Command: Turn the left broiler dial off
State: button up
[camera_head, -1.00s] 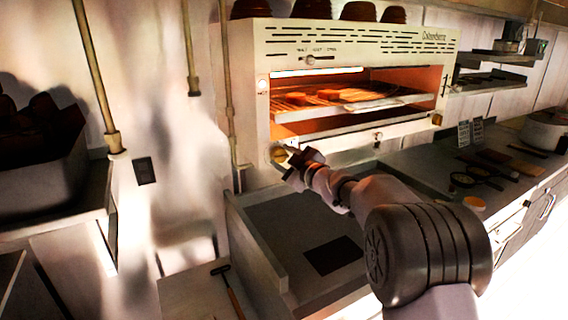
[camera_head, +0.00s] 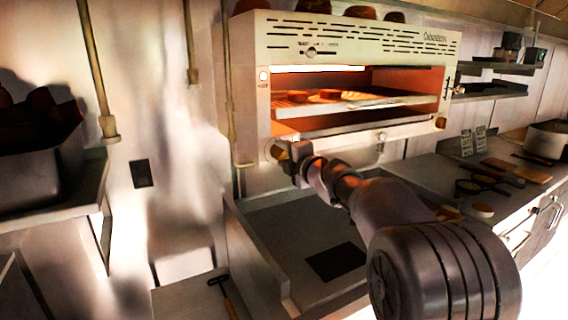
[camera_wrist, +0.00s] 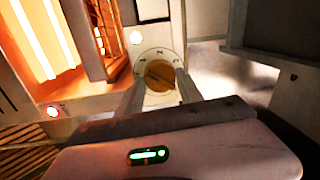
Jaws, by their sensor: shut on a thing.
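The broiler (camera_head: 345,45) stands against the wall, its opening glowing orange. Its left dial (camera_head: 278,151) is low on the front left corner, partly hidden by my gripper (camera_head: 288,153) in the head view. In the wrist view the left dial (camera_wrist: 160,74) is a round plate with a brass-coloured knob and marks around it. My gripper's fingers (camera_wrist: 157,88) lie on both sides of the knob, shut on it. The knob's exact pointing direction is too small to read.
A rack with food (camera_head: 350,100) is inside the broiler. A counter with pans and small boards (camera_head: 497,165) runs to the right. A dark bin (camera_head: 40,155) stands on the left shelf.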

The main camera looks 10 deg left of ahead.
jog(key=n+b, duration=0.2)
jog(key=n, duration=0.1)
jog(key=n+b, duration=0.1)
jog(key=b, duration=0.1)
jog(key=shift+f+n, duration=0.3)
jog(key=shift+n, duration=0.1)
jog(key=shift+r+n+t+b, duration=0.1)
jog(key=shift+n+t+b, duration=0.2)
jog(key=shift+n+b, duration=0.75)
jog(key=shift+r+n+h, duration=0.1)
jog(key=shift+n+h, duration=0.2)
jog(key=shift+n, duration=0.05)
jog(key=o, duration=1.4)
jog(key=shift+s, duration=0.1)
jog(key=shift+s+d+b, duration=0.2)
jog(key=shift+s+b, duration=0.1)
jog(key=v, duration=1.6)
jog(key=shift+s+d+f+b, duration=0.15)
jog(key=shift+s+f+b, duration=0.05)
jog(key=shift+s+b, duration=0.15)
